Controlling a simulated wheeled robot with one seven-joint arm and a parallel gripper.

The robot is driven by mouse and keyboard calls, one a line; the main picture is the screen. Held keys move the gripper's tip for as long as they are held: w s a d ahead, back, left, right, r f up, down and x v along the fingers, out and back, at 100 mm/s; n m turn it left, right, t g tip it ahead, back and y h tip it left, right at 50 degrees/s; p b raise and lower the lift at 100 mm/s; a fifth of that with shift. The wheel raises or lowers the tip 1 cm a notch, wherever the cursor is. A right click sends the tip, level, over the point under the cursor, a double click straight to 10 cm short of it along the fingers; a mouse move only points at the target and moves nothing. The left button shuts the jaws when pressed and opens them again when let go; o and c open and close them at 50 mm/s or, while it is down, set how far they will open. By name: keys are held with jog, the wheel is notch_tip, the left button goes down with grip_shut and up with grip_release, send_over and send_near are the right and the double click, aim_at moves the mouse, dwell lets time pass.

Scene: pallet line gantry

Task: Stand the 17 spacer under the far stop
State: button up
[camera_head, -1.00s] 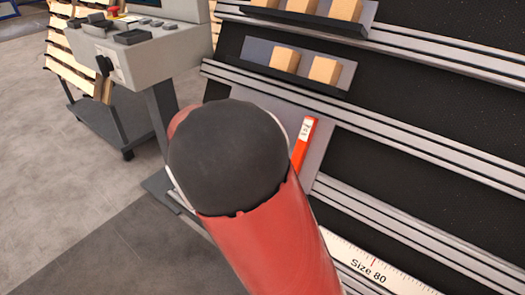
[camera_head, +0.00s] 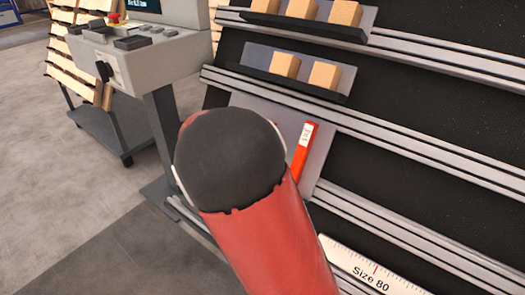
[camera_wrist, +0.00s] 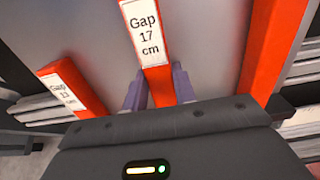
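The 17 spacer (camera_wrist: 157,75) is a red-orange bar with a white "Gap 17 cm" label, seen in the wrist view against a grey panel. The two grey-purple fingers of my gripper (camera_wrist: 160,88) lie on either side of it, close to its edges. Whether they press on it cannot be told. In the head view my red arm and its dark round joint hide my gripper. A far stop cannot be made out in either view.
Another orange bar (camera_wrist: 72,90) with a Gap label stands left of the 17 spacer, and a third (camera_wrist: 272,50) to the right. The head view shows shelves with wooden blocks (camera_head: 285,64), a "Size 80" scale (camera_head: 372,272) and a grey console (camera_head: 135,45).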

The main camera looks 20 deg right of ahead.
jog(key=shift+r+p, duration=0.4)
jog(key=shift+r, duration=0.05)
grip_shut()
jog(key=shift+a, duration=0.1)
jog(key=shift+s+a+r+p, duration=0.35)
jog(key=shift+a+p, duration=0.05)
jog(key=shift+p, duration=0.05)
jog(key=p+v, duration=0.3)
jog(key=v, duration=0.6)
jog(key=shift+s+a, duration=0.25)
jog(key=shift+a, duration=0.05)
